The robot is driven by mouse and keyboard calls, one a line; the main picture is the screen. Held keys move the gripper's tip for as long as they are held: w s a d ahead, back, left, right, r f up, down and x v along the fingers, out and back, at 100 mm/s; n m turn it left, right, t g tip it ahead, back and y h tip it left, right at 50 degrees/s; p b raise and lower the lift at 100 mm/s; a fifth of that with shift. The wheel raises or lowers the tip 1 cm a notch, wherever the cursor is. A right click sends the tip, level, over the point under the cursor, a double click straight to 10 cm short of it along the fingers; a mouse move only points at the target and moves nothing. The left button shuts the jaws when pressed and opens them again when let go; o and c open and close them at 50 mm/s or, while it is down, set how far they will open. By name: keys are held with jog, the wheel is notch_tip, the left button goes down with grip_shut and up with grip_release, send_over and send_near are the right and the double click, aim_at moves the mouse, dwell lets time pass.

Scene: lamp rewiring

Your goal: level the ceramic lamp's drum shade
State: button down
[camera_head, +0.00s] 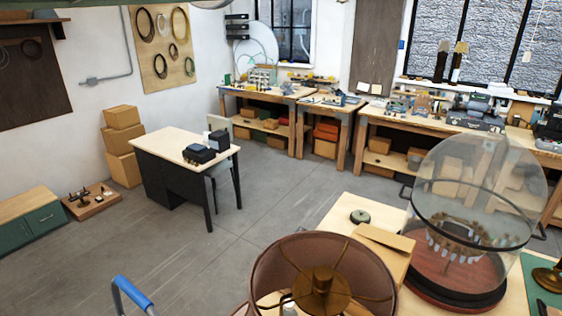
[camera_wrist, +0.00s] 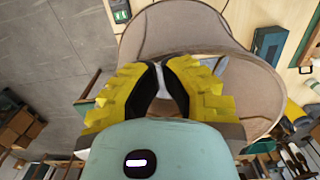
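The brown, translucent drum shade (camera_head: 268,262) is at the bottom middle of the head view, cut off by the lower edge. Its open top shows thin spokes and a round bronze centre piece (camera_head: 325,291). The lamp body below is mostly hidden. In the wrist view the tan shade (camera_wrist: 180,22) fills the upper middle, behind the fingers. My gripper (camera_wrist: 164,66) has yellow fingers with black pads, the tips close together in front of the shade. I cannot tell whether they touch or pinch its rim. My gripper is not visible in the head view.
A glass dome (camera_head: 470,180) on a dark red base stands right of the shade, with a cardboard box (camera_head: 392,262) between them. A small dark round item (camera_head: 360,216) lies on the pale tabletop (camera_head: 335,212). A blue handle (camera_head: 132,292) rises at lower left. Open floor lies beyond.

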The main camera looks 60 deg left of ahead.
jog(key=shift+f, duration=0.4)
jog(key=shift+f, duration=0.15)
jog(key=f+b, duration=0.1)
jog(key=b, duration=0.4)
jog(key=shift+a+f, duration=0.1)
dwell(0.5)
